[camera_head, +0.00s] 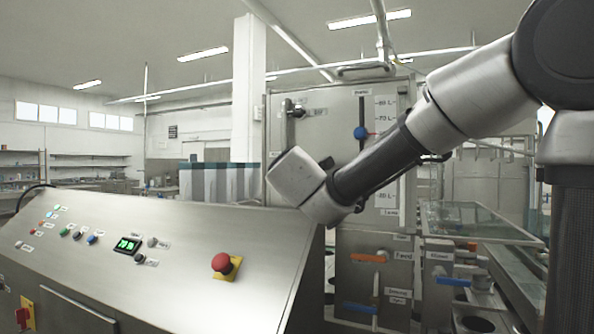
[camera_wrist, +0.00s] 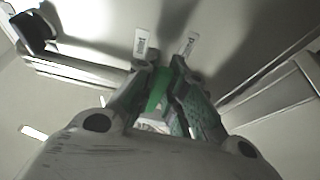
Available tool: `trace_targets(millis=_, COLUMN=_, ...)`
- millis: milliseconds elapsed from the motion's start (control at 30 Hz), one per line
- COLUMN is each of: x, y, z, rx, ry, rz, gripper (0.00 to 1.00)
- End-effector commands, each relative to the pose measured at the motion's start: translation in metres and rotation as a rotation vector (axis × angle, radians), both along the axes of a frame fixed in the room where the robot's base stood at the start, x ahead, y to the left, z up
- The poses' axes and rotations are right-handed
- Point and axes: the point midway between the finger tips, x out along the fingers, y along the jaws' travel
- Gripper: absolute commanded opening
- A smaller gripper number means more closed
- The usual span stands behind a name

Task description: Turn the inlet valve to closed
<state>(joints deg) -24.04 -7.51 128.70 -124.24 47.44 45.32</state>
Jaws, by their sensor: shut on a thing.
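My gripper (camera_wrist: 168,80) shows in the wrist view, its two dark fingers shut on a green handle (camera_wrist: 158,90). The green handle stands between the fingers, and I take it to be the inlet valve's. Two small white labels (camera_wrist: 141,42) are on the surface just beyond the fingertips; their print is too small to read surely. The valve's body and its exact turn angle are hidden by the fingers.
A sloped steel console (camera_head: 170,240) with buttons and a red emergency stop (camera_head: 222,263) fills the left front. A steel tank cabinet (camera_head: 330,130) with a level scale stands behind my arm. Glass panels (camera_head: 480,222) are at right.

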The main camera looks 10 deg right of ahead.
Motion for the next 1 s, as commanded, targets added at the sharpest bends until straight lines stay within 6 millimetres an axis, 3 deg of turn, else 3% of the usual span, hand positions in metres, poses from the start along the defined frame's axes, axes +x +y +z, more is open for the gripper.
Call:
trace_targets(millis=433, x=0.0, y=-0.001, z=-0.003, rx=0.008, ry=0.001, rz=-0.001, gripper=0.0)
trace_targets(millis=467, x=0.0, y=-0.001, z=-0.003, rx=0.008, ry=0.001, rz=-0.001, gripper=0.18)
trace_targets(millis=567, x=0.0, y=-0.001, z=-0.003, rx=0.008, ry=0.0, rz=-0.001, gripper=0.35)
trace_targets(millis=867, x=-0.001, y=0.0, z=-0.001, rx=0.008, ry=-0.003, rz=0.0, gripper=0.35)
trace_targets(millis=1000, x=-0.011, y=0.003, z=0.0, rx=0.01, ry=-0.005, rz=0.002, gripper=0.35)
